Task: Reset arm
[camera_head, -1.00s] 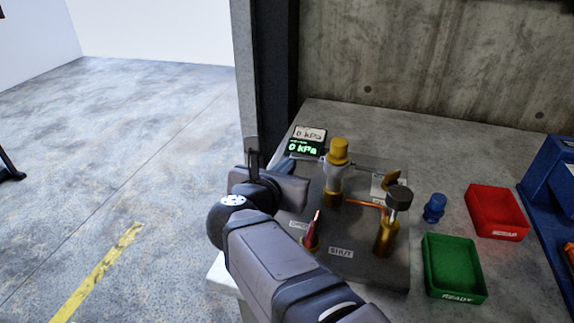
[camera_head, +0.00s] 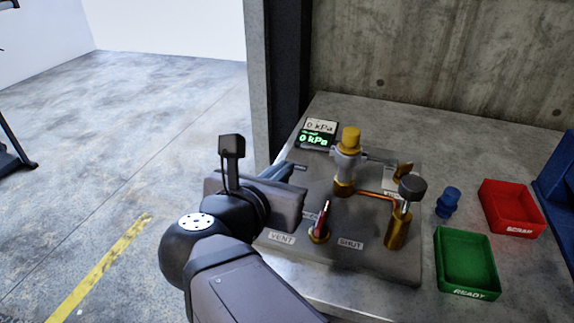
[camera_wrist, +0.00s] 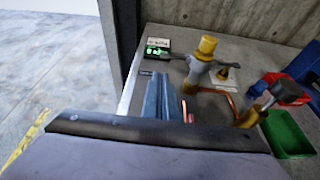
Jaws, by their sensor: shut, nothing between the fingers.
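My gripper (camera_head: 297,168) is shut and empty, held above the left edge of the dark plate. Its fingers lie close together in the wrist view (camera_wrist: 161,97). The plate (camera_head: 375,262) carries a brass valve body with a yellow cap (camera_head: 349,140), a copper pipe (camera_head: 375,195) and a brass fitting with a black knob (camera_head: 412,188). A red-tipped lever (camera_head: 322,218) stands on a brass base between the VENT (camera_head: 282,238) and SHUT (camera_head: 350,244) labels. The display (camera_head: 317,134) reads 0 kPa. My arm hides part of the plate's left side.
A blue part (camera_head: 448,202) stands on the bench right of the plate. A green READY tray (camera_head: 466,292) and a red SCRAP tray (camera_head: 519,230) lie further right, both looking empty. A concrete wall (camera_head: 440,55) closes the back. Open floor (camera_head: 110,140) lies to the left.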

